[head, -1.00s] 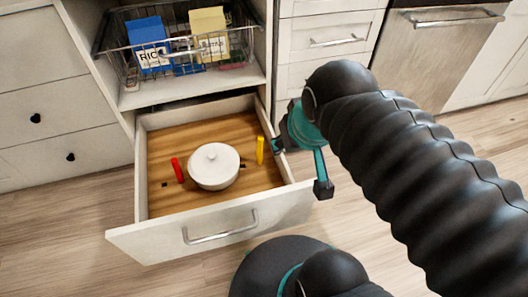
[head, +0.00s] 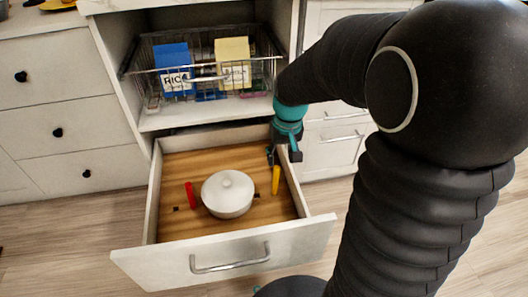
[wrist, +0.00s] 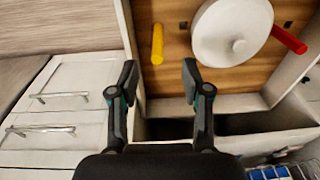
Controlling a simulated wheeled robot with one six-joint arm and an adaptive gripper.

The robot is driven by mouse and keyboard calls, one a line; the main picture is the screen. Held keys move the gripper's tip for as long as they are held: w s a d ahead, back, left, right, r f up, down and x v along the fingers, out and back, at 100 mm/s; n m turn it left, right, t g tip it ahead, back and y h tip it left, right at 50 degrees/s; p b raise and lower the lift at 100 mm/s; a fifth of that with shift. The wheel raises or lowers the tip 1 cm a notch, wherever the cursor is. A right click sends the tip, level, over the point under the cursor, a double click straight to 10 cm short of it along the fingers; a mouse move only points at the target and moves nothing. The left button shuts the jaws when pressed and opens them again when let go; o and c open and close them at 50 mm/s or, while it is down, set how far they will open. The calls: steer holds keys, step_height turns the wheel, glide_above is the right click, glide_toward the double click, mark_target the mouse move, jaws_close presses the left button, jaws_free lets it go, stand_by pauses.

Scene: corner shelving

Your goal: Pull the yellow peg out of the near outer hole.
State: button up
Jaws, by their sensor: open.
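The yellow peg (head: 276,181) stands in the wooden board (head: 182,166) on the bottom of the open drawer, near its right wall. It also shows in the wrist view (wrist: 157,44), just beyond the gap between my fingertips. My gripper (head: 283,156) is at the drawer's right side, behind the peg in the head view. In the wrist view my gripper (wrist: 160,76) has its two fingers wide apart, with nothing between them. The hole under the peg is hidden by the peg.
A white lidded pot (head: 228,194) sits left of the yellow peg. A red peg (head: 191,195) stands beyond it. The drawer's walls and front (head: 225,262) surround them. Above is a shelf with a wire basket (head: 205,80) holding boxes. Cabinet drawers (wrist: 60,95) lie alongside.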

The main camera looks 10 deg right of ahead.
mark_target(277, 167)
steer(key=shift+g, duration=0.9)
steer(key=w+f, duration=0.1)
steer(key=f, duration=0.2)
steer(key=w+f, duration=0.2)
steer(key=f, duration=0.2)
steer(key=w+f, duration=0.2)
steer(key=f, duration=0.1)
steer(key=shift+d+f+b, duration=0.15)
steer(key=shift+f+b, duration=0.2)
steer(key=shift+f, duration=0.15)
